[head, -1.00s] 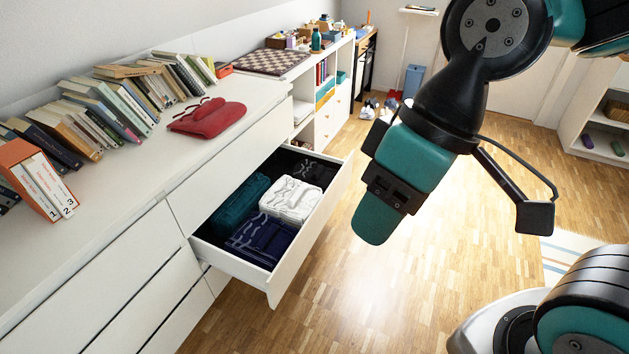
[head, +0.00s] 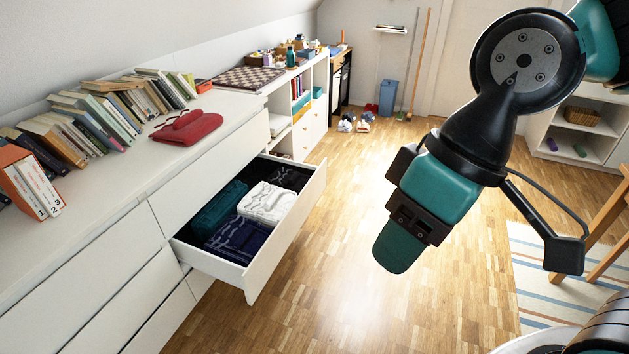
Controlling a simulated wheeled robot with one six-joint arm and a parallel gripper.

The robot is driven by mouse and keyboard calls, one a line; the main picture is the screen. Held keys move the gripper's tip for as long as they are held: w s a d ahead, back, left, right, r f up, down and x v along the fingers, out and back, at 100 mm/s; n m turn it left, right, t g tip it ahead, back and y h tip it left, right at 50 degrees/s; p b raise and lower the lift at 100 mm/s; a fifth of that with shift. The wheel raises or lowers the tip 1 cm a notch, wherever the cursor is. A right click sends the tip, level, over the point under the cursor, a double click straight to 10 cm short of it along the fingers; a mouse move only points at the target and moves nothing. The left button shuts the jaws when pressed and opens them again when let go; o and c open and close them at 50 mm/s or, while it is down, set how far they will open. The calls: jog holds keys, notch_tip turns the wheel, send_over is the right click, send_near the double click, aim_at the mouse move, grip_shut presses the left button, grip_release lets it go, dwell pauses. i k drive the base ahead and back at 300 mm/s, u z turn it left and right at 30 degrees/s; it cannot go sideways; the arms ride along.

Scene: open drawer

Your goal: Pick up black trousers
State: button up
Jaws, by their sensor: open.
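The open drawer (head: 285,232) of the white dresser holds several folded clothes. A black folded garment (head: 290,178), which looks like the black trousers, lies at its far end and is partly in shadow. In front of it lie a white patterned garment (head: 267,203), a dark teal one (head: 219,207) and a navy one with pale lines (head: 237,239). My gripper (head: 392,246) hangs in the air to the right of the drawer, over the floor, apart from the clothes. Only the side of one teal finger shows clearly, and nothing is seen held.
The dresser top (head: 110,205) bears books (head: 95,115), a red cloth item (head: 187,128) and orange-and-white binders (head: 28,180). A chessboard (head: 249,79) lies on a farther cabinet. Shoes (head: 355,122) stand on the floor. The wooden floor right of the drawer is clear.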

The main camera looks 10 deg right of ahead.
aim_at(285, 178)
jog(key=z, duration=0.65)
jog(key=i, duration=1.1)
jog(key=z, duration=0.55)
jog(key=i, duration=1.2)
jog(key=u, duration=0.55)
jog(key=i, duration=0.7)
jog(key=u, duration=1.3)
jog(key=i, duration=0.55)
jog(key=u, duration=0.55)
